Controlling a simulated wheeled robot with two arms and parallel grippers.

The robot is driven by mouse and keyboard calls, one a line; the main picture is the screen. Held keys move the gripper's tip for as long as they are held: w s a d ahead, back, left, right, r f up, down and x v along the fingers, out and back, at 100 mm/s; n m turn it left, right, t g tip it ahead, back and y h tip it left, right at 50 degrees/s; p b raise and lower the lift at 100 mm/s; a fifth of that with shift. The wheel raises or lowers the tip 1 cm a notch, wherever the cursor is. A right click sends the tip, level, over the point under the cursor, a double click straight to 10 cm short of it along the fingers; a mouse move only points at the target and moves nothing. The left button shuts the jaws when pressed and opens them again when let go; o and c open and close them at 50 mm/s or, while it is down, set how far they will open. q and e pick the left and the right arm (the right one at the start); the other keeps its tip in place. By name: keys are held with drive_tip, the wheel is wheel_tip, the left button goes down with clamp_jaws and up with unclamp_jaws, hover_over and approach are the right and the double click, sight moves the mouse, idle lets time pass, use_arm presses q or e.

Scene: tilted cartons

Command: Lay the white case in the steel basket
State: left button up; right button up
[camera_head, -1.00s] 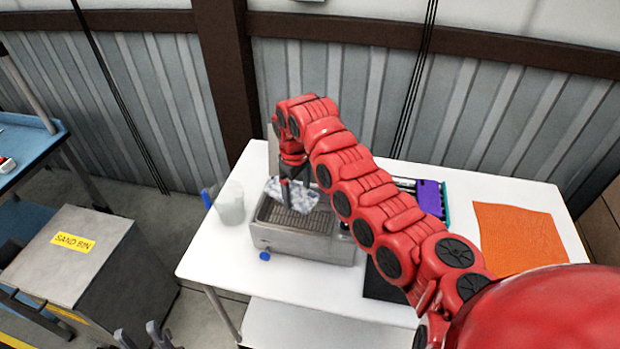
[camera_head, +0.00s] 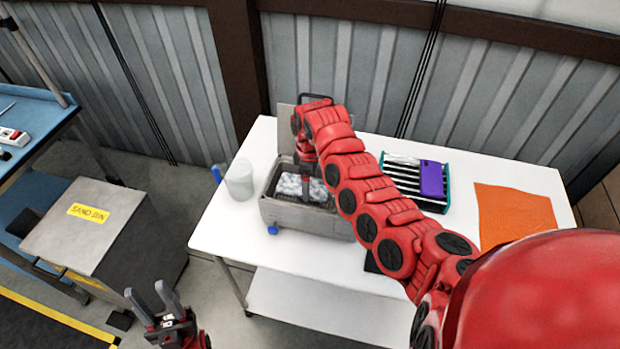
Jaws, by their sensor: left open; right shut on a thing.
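The white case (camera_head: 288,184) is a pale, mottled grey-white block. It lies low within the walls of the grey steel basket (camera_head: 295,216), which stands on the white table with its lid raised at the back. My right gripper (camera_head: 306,187) points down into the basket and is shut on the case; its fingers partly cover it. My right arm hides the basket's right end, and I cannot tell whether the case touches the basket floor. My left gripper (camera_head: 151,303) is open and empty at the lower left, in front of the table.
On the white table (camera_head: 225,232), a translucent cup (camera_head: 240,179) stands left of the basket. A teal-edged tray with a purple item (camera_head: 433,178) and an orange mat (camera_head: 515,216) lie to the right. A sand bin (camera_head: 82,232) stands left on the floor.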

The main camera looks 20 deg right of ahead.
drive_tip(key=shift+f+b, duration=1.25)
drive_tip(key=shift+f, duration=1.7)
drive_tip(key=shift+f, duration=0.15)
drive_tip(key=o, duration=1)
wheel_tip(320, 180, up, 9)
drive_tip(key=b, duration=0.4)
drive_tip(key=shift+w+f, duration=0.15)
drive_tip(key=shift+f, duration=0.05)
wheel_tip(320, 180, up, 9)
hover_over(310, 202)
drive_tip(key=shift+w+f, duration=0.1)
